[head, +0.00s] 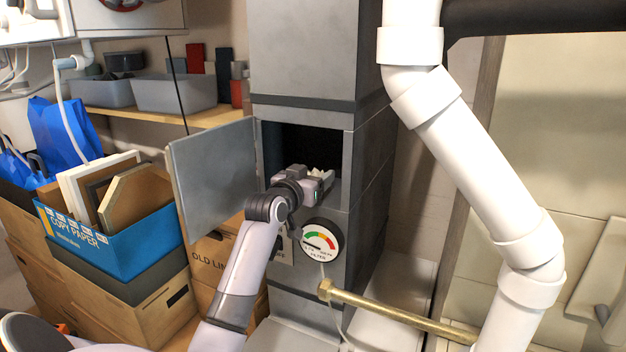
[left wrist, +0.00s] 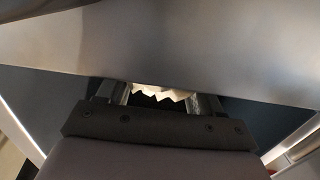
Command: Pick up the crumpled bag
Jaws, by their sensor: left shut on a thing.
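My left gripper (head: 318,181) reaches into the open, dark compartment (head: 290,145) of the grey furnace cabinet. It is shut on a small whitish crumpled thing, the crumpled bag (head: 318,171), of which only a jagged bit shows past the fingers. In the left wrist view the bag's pale, zigzag edge (left wrist: 160,92) shows between the two fingers; a grey metal surface hides the rest of it. My right gripper is in neither view.
The cabinet's grey door (head: 215,170) stands open to the left of my left arm. A round filter gauge (head: 321,240) and a brass pipe (head: 395,310) are below the opening. A thick white pipe (head: 480,160) runs down on the right. Boxes (head: 125,235) are stacked at left.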

